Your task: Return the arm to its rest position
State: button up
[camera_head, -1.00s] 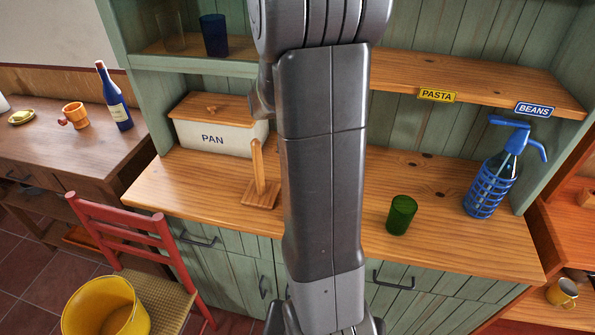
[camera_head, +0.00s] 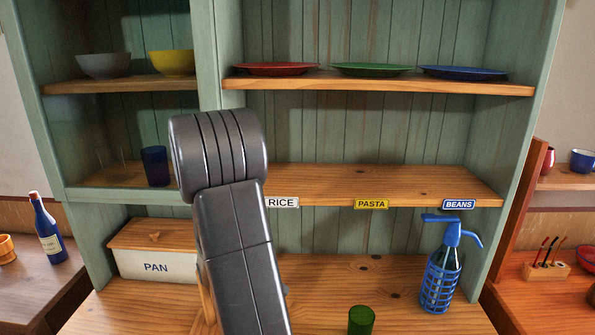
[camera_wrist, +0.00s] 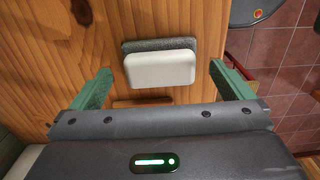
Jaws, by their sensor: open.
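My arm (camera_head: 240,255) rises in front of the shelf unit in the head view, with its rounded joint at the height of the middle shelf. The gripper end is out of that view. In the wrist view my gripper (camera_wrist: 160,72) is open, with its two green fingers wide apart. A pale block with a grey layer (camera_wrist: 160,70) shows in the space between the fingers, apart from both. The wooden surface lies behind it. I cannot tell how far the block is from the fingers.
The green shelf unit (camera_head: 225,60) holds plates, bowls and cups. On its wooden counter (camera_head: 320,285) are a PAN box (camera_head: 155,266), a green cup (camera_head: 361,320) and a blue siphon bottle (camera_head: 441,275). A tiled floor (camera_wrist: 275,70) shows past the wood's edge.

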notch_tip(320, 180, down, 3)
jog(key=shift+r, duration=0.8)
jog(key=shift+f, duration=0.1)
